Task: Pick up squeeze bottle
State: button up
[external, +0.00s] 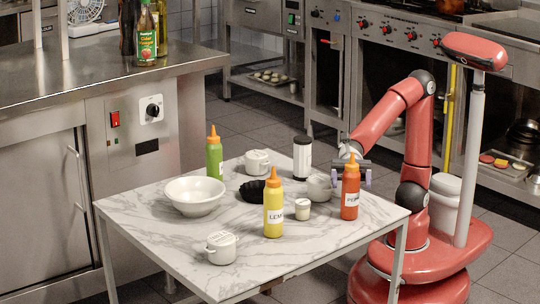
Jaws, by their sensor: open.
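Three squeeze bottles with orange nozzles stand upright on the marble-topped table. The red bottle (350,200) is at the right, the yellow bottle (273,213) is near the front middle, and the green bottle (214,160) is at the left back. My gripper (351,179) is open and low over the table's right side, at the red bottle. One finger shows on each side of the red bottle in the picture. The bottle hides part of the gripper, so I cannot tell whether it stands between the fingers or nearer the camera.
Around the bottles on the table (150,210) are a white bowl (195,200), black bowl (252,191), lidded white pots (221,248), a dark canister (302,157), a small jar (302,209) and a small bowl (319,188). A steel counter (110,72) stands left. The table's front right is clear.

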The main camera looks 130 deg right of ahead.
jog(key=c, duration=1.2)
